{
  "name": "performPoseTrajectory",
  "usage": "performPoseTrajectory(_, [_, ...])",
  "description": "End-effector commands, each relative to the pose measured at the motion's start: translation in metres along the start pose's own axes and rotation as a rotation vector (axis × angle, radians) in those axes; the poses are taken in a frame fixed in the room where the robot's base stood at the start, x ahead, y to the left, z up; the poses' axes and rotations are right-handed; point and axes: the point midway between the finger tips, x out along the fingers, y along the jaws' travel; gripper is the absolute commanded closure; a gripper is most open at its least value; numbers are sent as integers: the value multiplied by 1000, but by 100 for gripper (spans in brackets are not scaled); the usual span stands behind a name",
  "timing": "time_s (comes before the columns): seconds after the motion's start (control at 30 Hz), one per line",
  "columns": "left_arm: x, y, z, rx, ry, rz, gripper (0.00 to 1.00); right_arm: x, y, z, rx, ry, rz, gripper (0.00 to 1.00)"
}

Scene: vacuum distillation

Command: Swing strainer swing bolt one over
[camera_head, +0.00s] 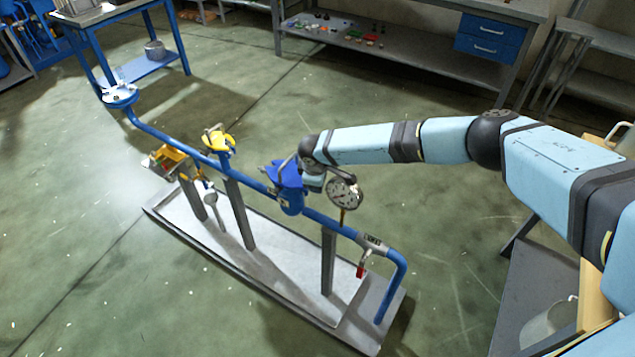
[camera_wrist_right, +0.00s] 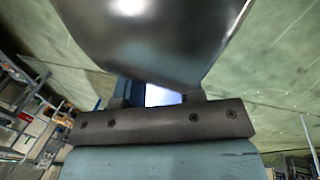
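My right arm reaches in from the right, and my right gripper (camera_head: 299,170) is at the strainer's top. The swing bolts are too small or hidden to make out. In the right wrist view a large dark shiny curved surface (camera_wrist_right: 155,35) fills the top, close to the camera, and hides most of the fingers. A small blue patch shows beside the gripper's base (camera_wrist_right: 160,120). My left gripper is not in view.
A round dial gauge (camera_head: 345,193) stands just right of my right gripper. A yellow-handled valve (camera_head: 218,140) is further left on the blue pipe (camera_head: 160,137). Grey posts carry the pipe over a grey tray (camera_head: 215,250). Open green floor surrounds it.

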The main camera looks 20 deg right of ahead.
Motion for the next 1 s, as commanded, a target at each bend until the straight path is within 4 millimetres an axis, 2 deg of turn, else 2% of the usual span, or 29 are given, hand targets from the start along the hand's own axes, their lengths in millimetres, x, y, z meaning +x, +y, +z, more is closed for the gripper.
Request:
performPoseTrajectory(0.3, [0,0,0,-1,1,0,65,4,0,0,0,1,0,65])
performPoseTrajectory(0.33, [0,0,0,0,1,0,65,4,0,0,0,1,0,67])
performPoseTrajectory(0.47, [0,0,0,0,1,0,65,4,0,0,0,1,0,97])
performPoseTrajectory(0.5, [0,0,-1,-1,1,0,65,3,0,0,0,1,0,100])
performPoseTrajectory(1.0, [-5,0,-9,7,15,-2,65,-1,4,-8,-28,-114,-36,100])
